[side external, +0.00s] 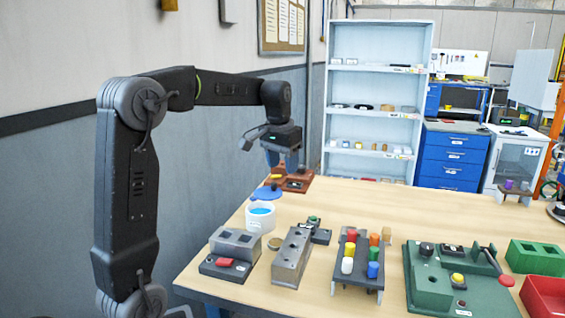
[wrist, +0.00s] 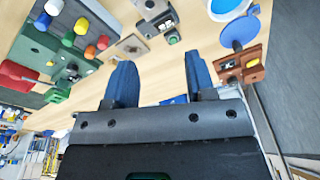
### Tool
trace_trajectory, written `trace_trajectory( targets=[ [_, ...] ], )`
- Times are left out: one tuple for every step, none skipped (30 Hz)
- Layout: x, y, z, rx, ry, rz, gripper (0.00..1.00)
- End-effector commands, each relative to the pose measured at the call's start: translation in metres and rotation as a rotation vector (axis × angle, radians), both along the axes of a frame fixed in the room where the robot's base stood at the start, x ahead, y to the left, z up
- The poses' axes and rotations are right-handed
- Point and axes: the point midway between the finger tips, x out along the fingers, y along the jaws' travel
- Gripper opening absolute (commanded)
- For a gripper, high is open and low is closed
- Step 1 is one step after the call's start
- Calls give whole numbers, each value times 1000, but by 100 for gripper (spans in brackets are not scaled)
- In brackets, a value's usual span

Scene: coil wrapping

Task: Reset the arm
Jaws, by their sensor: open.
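My gripper (side external: 283,158) hangs over the far left part of the table in the side view, near the wall and above a brown device. In the wrist view its two blue fingers (wrist: 160,82) stand well apart with nothing between them. The brown device (side external: 292,180) with a yellow button also shows at the right of the wrist view (wrist: 243,66). A white cup with blue contents (side external: 261,216) stands in front of it, with a blue disc (side external: 267,193) just behind the cup.
On the wooden table (side external: 390,205) stand a grey block with a red part (side external: 231,252), a metal block (side external: 292,258), a rack of coloured pegs (side external: 358,262), a green device (side external: 455,280) and a red bin (side external: 545,297). The table's back middle is clear. A wall is close at left.

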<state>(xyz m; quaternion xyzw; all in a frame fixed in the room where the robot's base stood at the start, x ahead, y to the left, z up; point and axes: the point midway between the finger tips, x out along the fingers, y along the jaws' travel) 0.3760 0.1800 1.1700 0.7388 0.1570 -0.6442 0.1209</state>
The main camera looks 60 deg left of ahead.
Motion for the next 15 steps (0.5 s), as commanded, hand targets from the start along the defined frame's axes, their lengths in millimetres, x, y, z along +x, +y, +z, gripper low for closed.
trace_trajectory(
  targets=[
    [0,-1,0,1,-1,-1,50],
    [0,-1,0,1,-1,-1,50],
    [0,-1,0,1,-1,-1,50],
    [0,-1,0,1,-1,-1,50],
    [0,-1,0,0,-1,0,50],
    [0,0,0,0,-1,0,50],
    [0,0,0,0,-1,0,50],
    [0,0,0,0,-1,0,50],
    [0,0,0,0,-1,0,50],
    [0,0,0,0,-1,0,50],
    [0,0,0,0,-1,0,50],
    [0,0,0,0,-1,0,50],
    [0,-1,0,1,-1,-1,50],
    [-1,-2,1,2,-3,-3,50],
    [-2,-6,2,4,-7,-8,50]
  ],
)
